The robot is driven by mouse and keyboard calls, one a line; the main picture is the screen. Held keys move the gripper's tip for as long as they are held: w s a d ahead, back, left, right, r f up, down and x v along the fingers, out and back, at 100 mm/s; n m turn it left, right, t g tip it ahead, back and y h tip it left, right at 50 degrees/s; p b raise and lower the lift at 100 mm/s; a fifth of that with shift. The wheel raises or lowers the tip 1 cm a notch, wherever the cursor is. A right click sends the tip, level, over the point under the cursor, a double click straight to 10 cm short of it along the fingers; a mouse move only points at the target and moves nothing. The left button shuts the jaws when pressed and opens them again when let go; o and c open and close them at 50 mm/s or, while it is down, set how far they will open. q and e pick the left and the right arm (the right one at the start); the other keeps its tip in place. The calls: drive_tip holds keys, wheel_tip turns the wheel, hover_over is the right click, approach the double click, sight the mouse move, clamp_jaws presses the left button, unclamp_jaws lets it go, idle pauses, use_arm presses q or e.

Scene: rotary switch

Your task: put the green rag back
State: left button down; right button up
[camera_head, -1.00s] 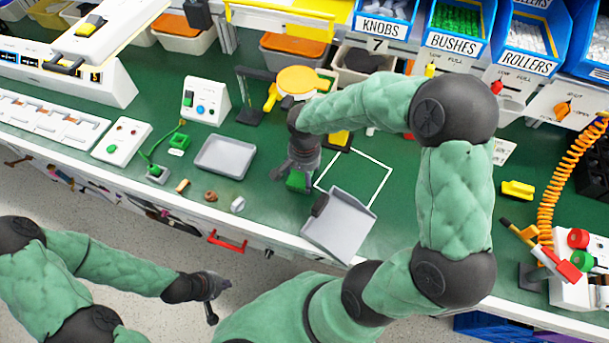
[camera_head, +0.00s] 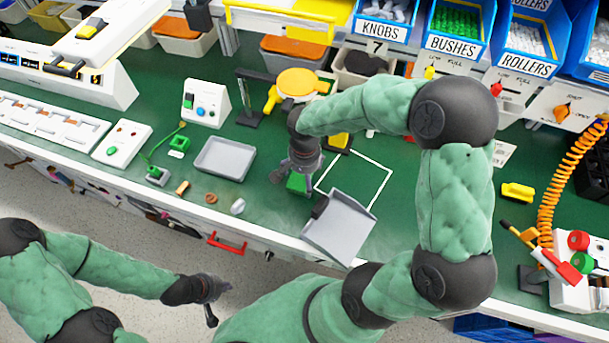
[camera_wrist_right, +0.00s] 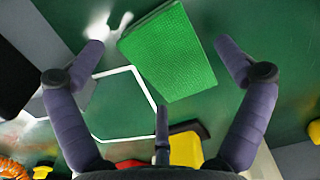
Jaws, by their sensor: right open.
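The green rag (camera_head: 297,183) lies on the green bench top, left of the white outlined square, mostly hidden under my right gripper in the head view. In the right wrist view the rag (camera_wrist_right: 168,52) is a flat, textured green rectangle. My right gripper (camera_head: 292,178) is above it, pointing down. Its fingers (camera_wrist_right: 156,55) are spread on either side of the rag, with gaps to it, and hold nothing. My left gripper (camera_head: 215,298) hangs over the floor in front of the bench; its finger state is too small to tell.
A grey dustpan (camera_head: 340,230) lies at the bench's front edge, right of the rag. A grey tray (camera_head: 224,158) is to the left. A white outlined square (camera_head: 372,170) is empty in its visible part. An orange round-topped thing (camera_head: 298,82) stands behind my right gripper.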

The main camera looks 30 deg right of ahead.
sight(304, 178)
wheel_tip(304, 178, up, 12)
drive_tip(key=p, duration=0.4)
